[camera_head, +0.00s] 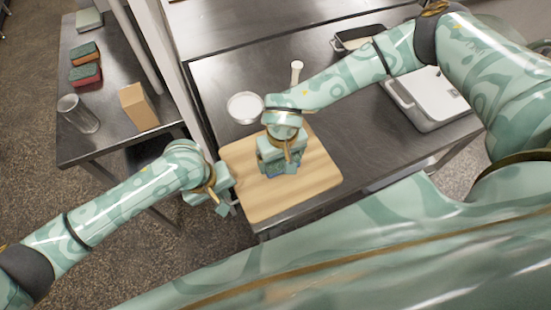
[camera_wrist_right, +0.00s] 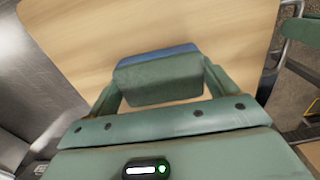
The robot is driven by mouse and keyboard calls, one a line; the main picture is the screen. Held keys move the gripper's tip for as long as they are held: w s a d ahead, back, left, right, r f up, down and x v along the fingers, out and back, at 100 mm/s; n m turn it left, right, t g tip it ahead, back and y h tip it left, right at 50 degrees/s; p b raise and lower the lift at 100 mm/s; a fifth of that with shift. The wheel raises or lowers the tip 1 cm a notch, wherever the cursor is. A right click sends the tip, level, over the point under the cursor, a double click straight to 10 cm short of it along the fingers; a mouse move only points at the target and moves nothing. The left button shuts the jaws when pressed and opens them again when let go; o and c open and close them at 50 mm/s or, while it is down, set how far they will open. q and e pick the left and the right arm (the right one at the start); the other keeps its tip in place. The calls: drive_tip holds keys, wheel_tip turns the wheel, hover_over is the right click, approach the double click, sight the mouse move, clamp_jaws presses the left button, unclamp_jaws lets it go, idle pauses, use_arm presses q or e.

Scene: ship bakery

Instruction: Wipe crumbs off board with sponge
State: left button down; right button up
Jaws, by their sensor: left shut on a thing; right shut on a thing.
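The wooden board (camera_head: 315,180) lies on the metal table near its front left corner. My right gripper (camera_head: 278,170) is over the middle of the board and points down. In the right wrist view my right gripper (camera_wrist_right: 160,85) is shut on a sponge (camera_wrist_right: 155,80), green with a blue layer, close over or on the board (camera_wrist_right: 110,30); contact cannot be told. My left gripper (camera_head: 226,193) is at the board's left edge and appears shut on it. Part of it shows at the right of the wrist view (camera_wrist_right: 292,28). I cannot make out crumbs on the board.
A white bowl (camera_head: 245,107) and a white-handled utensil (camera_head: 297,70) are behind the board. A white lidded container (camera_head: 435,95) and a dark tray (camera_head: 345,43) are to the right. A left table holds red-green sponges (camera_head: 86,74), a clear cylinder (camera_head: 78,114) and a cardboard box (camera_head: 138,107).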

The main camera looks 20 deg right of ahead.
sight(293, 155)
drive_tip(key=shift+d, duration=1.65)
use_arm(q)
drive_tip(key=shift+a, duration=0.1)
use_arm(e)
drive_tip(key=shift+s+d+f, duration=0.1)
drive_tip(key=shift+d+f, duration=0.05)
drive_tip(key=shift+d, duration=1.35)
drive_tip(key=shift+a+r, duration=0.1)
drive_tip(key=shift+r, duration=2.95)
use_arm(q)
drive_tip(key=c, duration=1.5)
unclamp_jaws()
drive_tip(key=r+p, duration=0.1)
drive_tip(key=r, duration=0.3)
drive_tip(key=a+r+p, duration=0.1)
drive_tip(key=r+p, duration=0.1)
drive_tip(key=r, duration=0.1)
drive_tip(key=a+r+p, duration=0.1)
drive_tip(key=r+p, duration=0.1)
drive_tip(key=r, duration=0.2)
drive_tip(key=shift+a+r, duration=0.1)
drive_tip(key=shift+r, duration=0.25)
use_arm(e)
wheel_tip(293, 155, up, 6)
drive_tip(key=shift+f, duration=0.15)
